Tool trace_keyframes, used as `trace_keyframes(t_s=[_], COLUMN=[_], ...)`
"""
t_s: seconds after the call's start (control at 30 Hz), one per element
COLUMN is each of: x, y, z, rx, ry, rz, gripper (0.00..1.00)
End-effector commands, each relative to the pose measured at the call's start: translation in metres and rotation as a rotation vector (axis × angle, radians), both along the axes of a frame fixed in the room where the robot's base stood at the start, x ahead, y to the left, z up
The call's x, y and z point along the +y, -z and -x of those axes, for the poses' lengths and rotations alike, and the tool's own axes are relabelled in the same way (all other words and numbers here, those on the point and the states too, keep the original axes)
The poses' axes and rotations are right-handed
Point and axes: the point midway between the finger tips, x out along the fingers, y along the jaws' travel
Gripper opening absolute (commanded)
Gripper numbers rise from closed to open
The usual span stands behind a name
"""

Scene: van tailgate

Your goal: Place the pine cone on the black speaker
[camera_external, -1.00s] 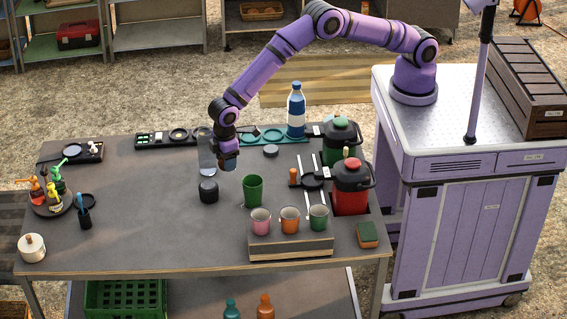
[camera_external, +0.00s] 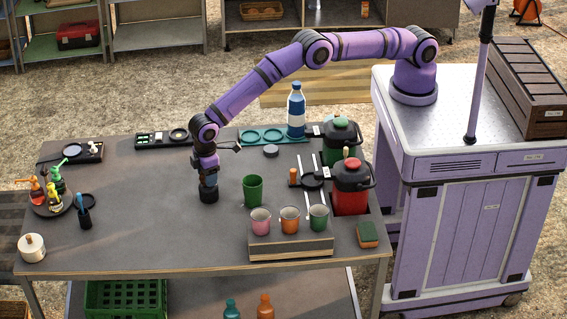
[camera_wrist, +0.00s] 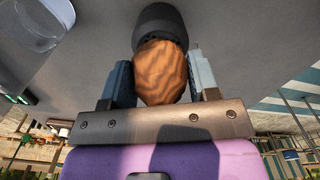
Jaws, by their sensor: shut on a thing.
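The black speaker (camera_external: 208,195) is a short dark cylinder standing on the grey table; my gripper (camera_external: 208,180) is directly above it, pointing down. In the wrist view the brown, ridged pine cone (camera_wrist: 160,75) sits between the two fingers of my gripper (camera_wrist: 160,68), which is shut on it. The speaker (camera_wrist: 160,22) shows just beyond the cone's end. The cone appears at or very near the speaker's top; I cannot tell whether they touch. The cone is hidden by my gripper in the external view.
A clear container (camera_wrist: 35,25) stands close by in the wrist view. A green cup (camera_external: 253,190) stands right of the speaker, with several cups on a wooden stand (camera_external: 290,250). Red (camera_external: 350,185) and green jugs stand further right. The table's left middle is clear.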

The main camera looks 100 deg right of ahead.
Motion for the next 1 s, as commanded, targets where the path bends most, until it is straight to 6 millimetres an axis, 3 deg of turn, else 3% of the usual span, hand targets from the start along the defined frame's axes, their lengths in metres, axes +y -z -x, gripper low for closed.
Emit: trace_keyframes(t_s=[0.37,0.4,0.5,0.83,1.0], x=[0.0,0.0,0.0,0.0,0.001], y=[0.003,0.003,0.003,-0.002,-0.024], z=[0.0,0.0,0.0,0.0,-0.001], rx=[-0.001,-0.002,-0.002,-0.003,-0.005], ry=[0.0,0.0,0.0,0.0,0.0], rz=[0.0,-0.001,-0.001,-0.001,-0.002], gripper=[0.32,0.64,0.8,0.8,0.8])
